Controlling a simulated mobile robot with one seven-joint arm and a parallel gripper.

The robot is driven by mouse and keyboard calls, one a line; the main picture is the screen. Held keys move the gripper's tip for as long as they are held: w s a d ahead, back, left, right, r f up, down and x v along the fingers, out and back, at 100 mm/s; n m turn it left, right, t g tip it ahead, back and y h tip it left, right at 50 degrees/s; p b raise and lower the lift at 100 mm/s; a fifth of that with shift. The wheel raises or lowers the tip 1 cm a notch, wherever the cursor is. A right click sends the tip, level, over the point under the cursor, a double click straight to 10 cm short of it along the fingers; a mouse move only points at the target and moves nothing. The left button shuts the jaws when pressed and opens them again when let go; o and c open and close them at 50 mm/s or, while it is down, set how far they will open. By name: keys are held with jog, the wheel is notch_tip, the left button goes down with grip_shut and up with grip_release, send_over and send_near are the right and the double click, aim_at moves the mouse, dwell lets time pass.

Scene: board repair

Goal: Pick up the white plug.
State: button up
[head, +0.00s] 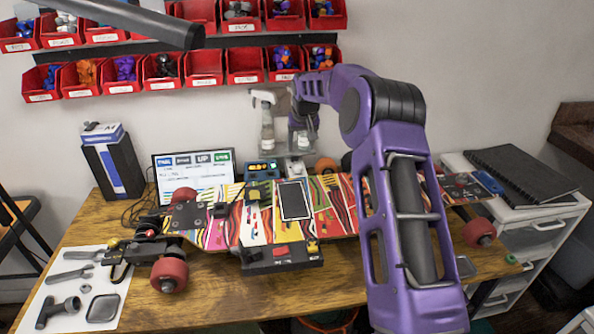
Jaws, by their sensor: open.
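My gripper (305,122) is at the end of the purple arm, beyond the skateboard, and points down in front of the grey wall. It is small in the view and partly hidden by my own wrist; its jaws are open. I cannot make out a white plug for certain. A small whitish item (297,168) sits behind the board, below the gripper, too small to identify. The skateboard (330,208) lies across the wooden table with a colourful striped deck and red wheels. My arm covers part of its right half.
A spray bottle (266,122) stands beside the gripper. A small screen (194,176) and a dark box (113,168) stand at the back left. Tools lie on a white mat (50,292) at front left. Red bins (205,66) hang above. A drawer unit (535,215) stands right.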

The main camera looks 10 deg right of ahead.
send_over(298, 167)
jog(key=s, duration=0.2)
notch_tip(298, 167, down, 6)
jog(key=shift+s+x, duration=0.15)
jog(key=shift+x, duration=1.2)
jog(key=shift+s+x, duration=0.1)
jog(key=shift+x, duration=1.25)
jog(key=shift+f, duration=0.1)
grip_shut()
